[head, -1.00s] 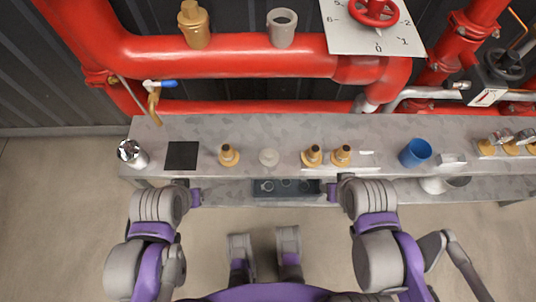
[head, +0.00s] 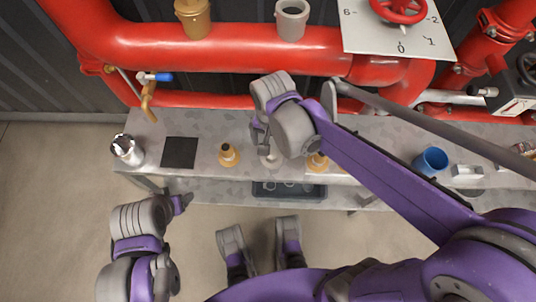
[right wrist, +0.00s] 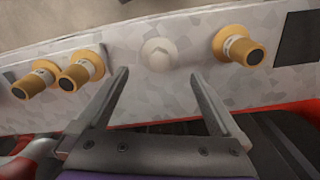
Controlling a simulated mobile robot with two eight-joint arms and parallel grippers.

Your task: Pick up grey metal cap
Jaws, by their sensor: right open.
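The grey metal cap (head: 270,161) lies on the grey bench, mostly hidden behind my right gripper in the head view. In the right wrist view the cap (right wrist: 158,55) shows whole, a round pale piece with a raised middle. My right gripper (head: 262,143) is open above the bench. In the right wrist view its two fingers (right wrist: 158,75) are spread wide, with the cap centred just beyond the tips and nothing between them. My left gripper (head: 181,204) is low at the left, off the bench front; its jaw opening cannot be made out.
Brass fittings stand on both sides of the cap, one at left (head: 228,155) and another (head: 317,162) partly behind my arm. A black square (head: 180,152), a silver can (head: 126,149) and a blue cup (head: 430,161) are on the bench. Red pipes (head: 230,56) run behind it.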

